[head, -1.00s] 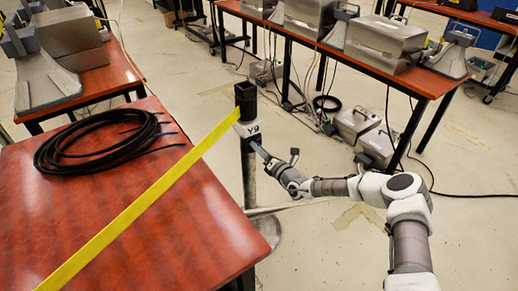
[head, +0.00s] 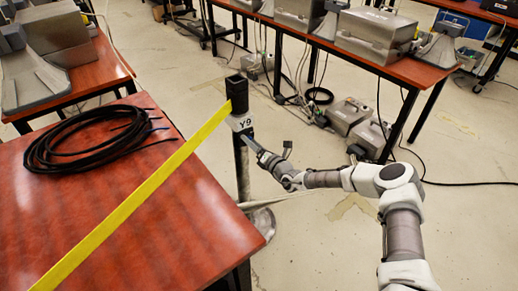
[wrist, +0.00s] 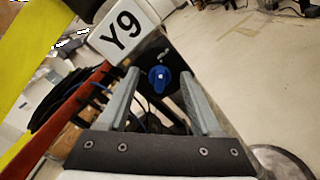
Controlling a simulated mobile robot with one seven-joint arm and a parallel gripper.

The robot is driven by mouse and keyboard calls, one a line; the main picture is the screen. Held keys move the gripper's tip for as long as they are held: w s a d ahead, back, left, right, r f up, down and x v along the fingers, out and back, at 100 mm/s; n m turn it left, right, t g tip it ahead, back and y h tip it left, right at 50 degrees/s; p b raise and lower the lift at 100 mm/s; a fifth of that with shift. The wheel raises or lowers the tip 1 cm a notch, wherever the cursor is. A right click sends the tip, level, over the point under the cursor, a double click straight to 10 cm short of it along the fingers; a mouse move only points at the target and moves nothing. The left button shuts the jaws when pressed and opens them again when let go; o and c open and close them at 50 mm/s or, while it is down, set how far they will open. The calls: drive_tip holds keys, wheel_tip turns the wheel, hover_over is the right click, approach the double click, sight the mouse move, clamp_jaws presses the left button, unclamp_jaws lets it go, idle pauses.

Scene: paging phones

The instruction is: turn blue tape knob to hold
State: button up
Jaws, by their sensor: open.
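The blue knob (wrist: 159,78) sits on a dark panel below the white Y9 label (wrist: 123,32) in the wrist view. Small white marks show on and above the knob, too small to read. In the head view the Y9 label (head: 240,122) is on a dark post (head: 237,92) with yellow tape (head: 140,195) running from it. My gripper (wrist: 163,80) is open, with one finger on each side of the knob in the picture. I cannot tell whether the fingers touch it. In the head view my gripper (head: 256,146) is close to the post, just below the label.
A red-brown table (head: 130,225) stands left of the post, with a coil of black cable (head: 90,140) on it. A round metal post base (head: 262,222) is on the floor. Another table (head: 340,48) with metal cases stands behind. The floor right of the post is mostly clear.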

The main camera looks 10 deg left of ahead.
drive_tip(key=p+v, duration=0.3)
drive_tip(key=v, duration=1.4)
drive_tip(key=shift+p, duration=0.3)
drive_tip(key=shift+s, duration=0.1)
drive_tip(key=s+r+n+g+h+p, duration=0.1)
drive_tip(key=s+r+n+g, duration=0.3)
drive_tip(key=r+n, duration=0.3)
drive_tip(key=s+r+n+g+p, duration=0.2)
drive_tip(key=s+r+n+g, duration=0.25)
drive_tip(key=r+n, duration=0.35)
drive_tip(key=s+r+n+g+h+p, duration=0.1)
drive_tip(key=s+r+n+g, duration=0.3)
drive_tip(key=r+n, duration=0.3)
drive_tip(key=s+d+r+n+t+h+p, duration=0.3)
drive_tip(key=s+d+r+n+h, duration=0.2)
drive_tip(key=s+d+r, duration=0.4)
drive_tip(key=s+d+r+n+t+h+p, duration=0.3)
drive_tip(key=s+d+r+n+h, duration=0.3)
drive_tip(key=r, duration=1)
drive_tip(key=s+d+n, duration=0.2)
drive_tip(key=s+d, duration=0.1)
drive_tip(key=shift+s+d, duration=0.2)
drive_tip(key=shift+d, duration=0.2)
drive_tip(key=shift+c, duration=1.2)
drive_tip(key=shift+d, duration=0.1)
